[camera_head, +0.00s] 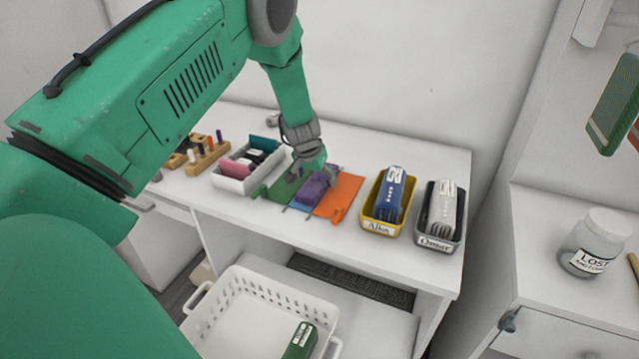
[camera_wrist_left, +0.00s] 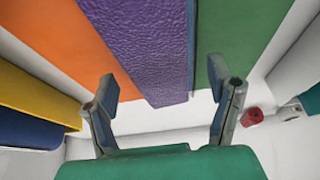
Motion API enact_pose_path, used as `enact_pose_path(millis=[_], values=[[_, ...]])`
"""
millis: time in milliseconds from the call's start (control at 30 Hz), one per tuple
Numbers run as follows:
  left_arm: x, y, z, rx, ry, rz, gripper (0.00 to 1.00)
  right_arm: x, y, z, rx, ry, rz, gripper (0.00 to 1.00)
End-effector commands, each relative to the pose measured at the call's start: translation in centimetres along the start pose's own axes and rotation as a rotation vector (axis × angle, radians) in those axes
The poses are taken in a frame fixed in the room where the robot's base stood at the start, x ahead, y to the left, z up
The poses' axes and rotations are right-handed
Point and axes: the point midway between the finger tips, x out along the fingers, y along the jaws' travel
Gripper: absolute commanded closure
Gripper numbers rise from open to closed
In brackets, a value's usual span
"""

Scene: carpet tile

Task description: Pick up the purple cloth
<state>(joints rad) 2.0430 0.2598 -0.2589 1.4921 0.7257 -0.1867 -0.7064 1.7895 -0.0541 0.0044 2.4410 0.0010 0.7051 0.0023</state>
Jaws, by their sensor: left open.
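The purple cloth (camera_head: 313,190) lies on the white table, between a green cloth (camera_head: 283,189) and an orange cloth (camera_head: 340,194). In the left wrist view the purple cloth (camera_wrist_left: 150,45) runs down between orange on the left and green on the right, with a thin blue strip along its right side. My left gripper (camera_head: 312,170) is just above the purple cloth, partly covering it in the head view. In the left wrist view its fingers (camera_wrist_left: 162,88) are spread apart, with the cloth's near end between them. Contact cannot be told. My right gripper is not in view.
A yellow bin (camera_head: 370,208) and a grey bin (camera_head: 457,236) stand right of the cloths. A white tray (camera_head: 228,181) and a wooden peg block (camera_head: 206,158) stand left. A white basket (camera_head: 235,310) is lower, in front. A jar (camera_head: 597,243) stands on the right-hand cabinet.

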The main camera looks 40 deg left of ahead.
Motion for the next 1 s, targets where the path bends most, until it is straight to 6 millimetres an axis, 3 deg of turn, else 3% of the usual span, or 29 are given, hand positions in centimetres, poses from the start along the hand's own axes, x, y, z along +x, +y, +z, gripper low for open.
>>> enact_pose_path(millis=[133, 367, 500, 533, 833, 1000], values=[[1.1, 0.3, 0.0, 0.002, 0.001, -0.001, 0.25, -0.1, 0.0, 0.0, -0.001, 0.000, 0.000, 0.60], [1.0, 0.7, 0.0, 0.005, 0.003, -0.004, 0.25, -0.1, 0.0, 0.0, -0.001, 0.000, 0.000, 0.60], [1.0, 0.6, 0.0, 0.004, 0.003, -0.004, 0.74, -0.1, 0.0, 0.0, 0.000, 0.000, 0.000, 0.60], [1.1, 0.6, 0.0, 0.004, 0.002, -0.003, 0.80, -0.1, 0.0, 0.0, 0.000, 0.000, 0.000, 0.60], [1.1, 0.2, -0.1, 0.002, 0.003, 0.000, 0.80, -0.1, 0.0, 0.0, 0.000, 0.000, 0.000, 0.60], [-0.8, 0.3, -1.0, 0.005, 0.007, -0.001, 0.80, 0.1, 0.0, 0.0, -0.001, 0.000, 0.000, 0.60]])
